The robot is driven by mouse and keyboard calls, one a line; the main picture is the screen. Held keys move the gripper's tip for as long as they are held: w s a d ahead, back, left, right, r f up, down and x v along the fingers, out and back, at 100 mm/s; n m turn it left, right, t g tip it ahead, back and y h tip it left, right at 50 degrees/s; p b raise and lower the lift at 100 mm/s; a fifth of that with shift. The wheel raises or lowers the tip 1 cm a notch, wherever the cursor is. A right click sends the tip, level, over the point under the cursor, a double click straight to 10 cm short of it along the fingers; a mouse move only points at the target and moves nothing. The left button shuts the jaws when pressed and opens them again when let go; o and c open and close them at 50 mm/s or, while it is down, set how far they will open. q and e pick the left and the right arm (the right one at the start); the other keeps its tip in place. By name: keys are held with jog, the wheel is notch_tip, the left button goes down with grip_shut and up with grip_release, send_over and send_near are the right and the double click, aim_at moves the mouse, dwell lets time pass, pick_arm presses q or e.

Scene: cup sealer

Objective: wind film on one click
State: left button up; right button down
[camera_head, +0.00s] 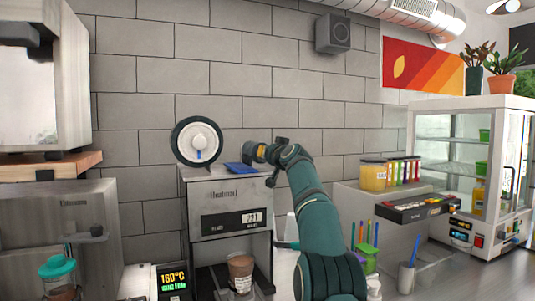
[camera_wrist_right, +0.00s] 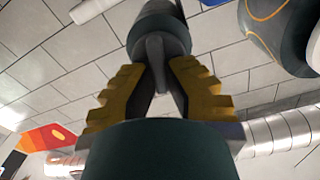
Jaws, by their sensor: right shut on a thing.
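The cup sealer (camera_head: 228,193) stands against the tiled wall, with a lit numeric display on its front. A round white dial or reel (camera_head: 199,143) with a black rim and a blue pointer sits upright on its top left. My right gripper (camera_head: 261,153) is at the machine's top right, its arm reaching up from the bottom. In the wrist view, my right gripper (camera_wrist_right: 157,72) has its yellow-and-black fingers closed around a dark grey handle-like part (camera_wrist_right: 155,48). How this part joins the machine is hidden. My left gripper is not in view.
A blue pad (camera_head: 234,168) lies on the machine top beside my right gripper. A brown cup (camera_head: 241,274) stands in the sealer's bay. A blender with a teal lid (camera_head: 56,266) is at lower left. Jars (camera_head: 374,175) and a glass cabinet (camera_head: 470,165) are to the right.

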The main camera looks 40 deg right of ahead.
jog(key=c, duration=1)
grip_release()
jog(key=shift+f, duration=0.1)
jog(key=v, duration=1.2)
